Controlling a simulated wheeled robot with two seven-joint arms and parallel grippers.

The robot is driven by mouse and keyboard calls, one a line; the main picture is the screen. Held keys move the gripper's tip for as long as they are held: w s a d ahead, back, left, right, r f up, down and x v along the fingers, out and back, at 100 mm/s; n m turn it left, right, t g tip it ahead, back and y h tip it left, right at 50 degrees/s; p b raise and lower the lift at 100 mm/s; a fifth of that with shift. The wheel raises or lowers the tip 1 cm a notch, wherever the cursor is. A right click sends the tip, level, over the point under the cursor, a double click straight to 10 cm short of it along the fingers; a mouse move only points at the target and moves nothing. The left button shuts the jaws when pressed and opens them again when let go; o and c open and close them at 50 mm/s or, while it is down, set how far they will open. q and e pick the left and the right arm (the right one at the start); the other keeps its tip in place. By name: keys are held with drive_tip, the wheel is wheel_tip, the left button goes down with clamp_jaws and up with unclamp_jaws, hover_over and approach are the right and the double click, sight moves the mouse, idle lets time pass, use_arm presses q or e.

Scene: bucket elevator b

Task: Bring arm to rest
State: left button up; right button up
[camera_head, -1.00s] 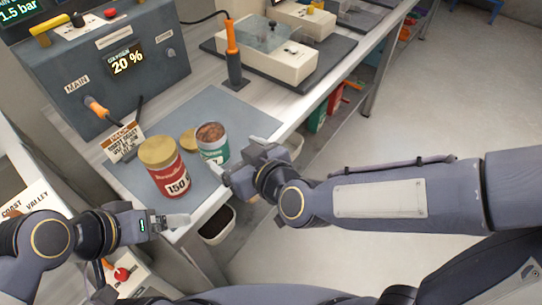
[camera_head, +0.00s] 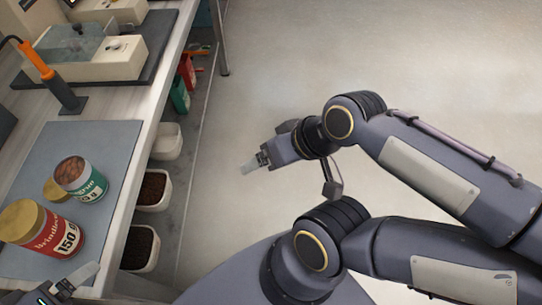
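My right arm is over the open floor to the right of the bench, and its gripper (camera_head: 256,162) is clear of the bench and holds nothing that I can see. Whether its fingers are parted is too small to tell. My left gripper (camera_head: 68,286) shows at the bottom left, near the bench's front edge and below the red jar; most of its arm is out of view, and its finger opening is unclear. The red jar with a gold lid (camera_head: 42,236) and the open green-labelled tin (camera_head: 80,178) with brown contents stand on the grey mat (camera_head: 112,140).
A gold lid (camera_head: 54,190) lies by the tin. An orange-handled tool (camera_head: 44,70) stands in a holder behind the mat. A cream machine (camera_head: 105,60) sits at the back. Bins with dark grains (camera_head: 153,190) are on the shelf below. The floor (camera_head: 400,60) at right is clear.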

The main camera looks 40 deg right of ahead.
drive_tip(key=shift+s+d, duration=0.1)
wheel_tip(320, 180, up, 8)
drive_tip(key=p, duration=0.8)
drive_tip(key=shift+r, duration=0.2)
